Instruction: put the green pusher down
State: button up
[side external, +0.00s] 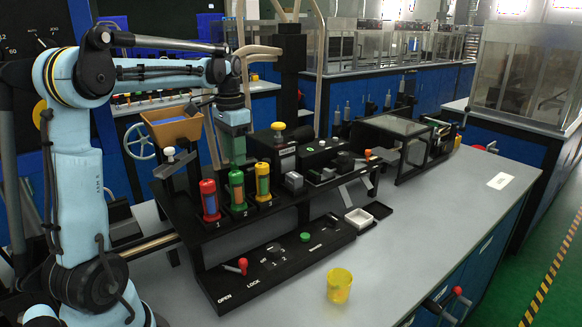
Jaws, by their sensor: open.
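The green pusher (237,188) stands upright at position 2 of the black rack (187,222), between a red one at 1 and a yellow one at 3. It has a green top and a clear-looking window in its body. My gripper (234,160) points straight down just above the green pusher, with its green-teal fingers close over the pusher's top. The jaws are open. From this side I cannot tell whether the fingers still touch the pusher, and the gap between them is hidden.
The red cylinder (209,201) and yellow cylinder (263,183) stand close on either side. An orange hopper (172,127) is behind left.

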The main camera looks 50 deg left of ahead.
notch_tip(320, 180, up, 10)
jog(key=s+d+f+t, duration=0.2)
jog(key=d+f, duration=0.5)
jog(key=d, duration=0.4)
jog(key=s+d+f+t, duration=0.3)
jog(key=d+f+t, duration=0.2)
jog(key=d+f, duration=0.3)
jog(key=d, duration=0.4)
jog(key=shift+s+d, duration=0.25)
jog(key=shift+d, duration=0.05)
